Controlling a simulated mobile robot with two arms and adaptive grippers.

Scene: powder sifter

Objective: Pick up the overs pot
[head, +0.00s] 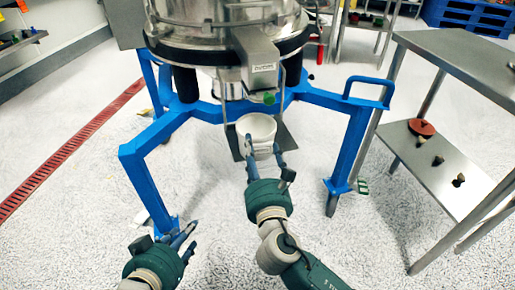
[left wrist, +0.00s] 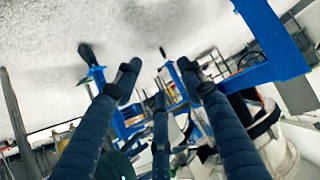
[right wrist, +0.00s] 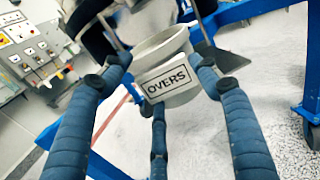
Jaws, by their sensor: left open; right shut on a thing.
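The overs pot (head: 257,130) is a white round pot. In the right wrist view its label reads OVERS (right wrist: 166,84). My right gripper (head: 264,151) is shut on the pot, with fingers on both sides of it. The pot is below the sifter's outlet, in front of a dark flat plate (head: 287,147). I cannot tell whether the pot touches the plate. My left gripper (head: 184,235) is open and empty, low at the left near a blue frame foot.
A steel table with a lower shelf (head: 440,175) stands at the right. A red floor drain (head: 65,175) runs at the left. The floor in front is clear.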

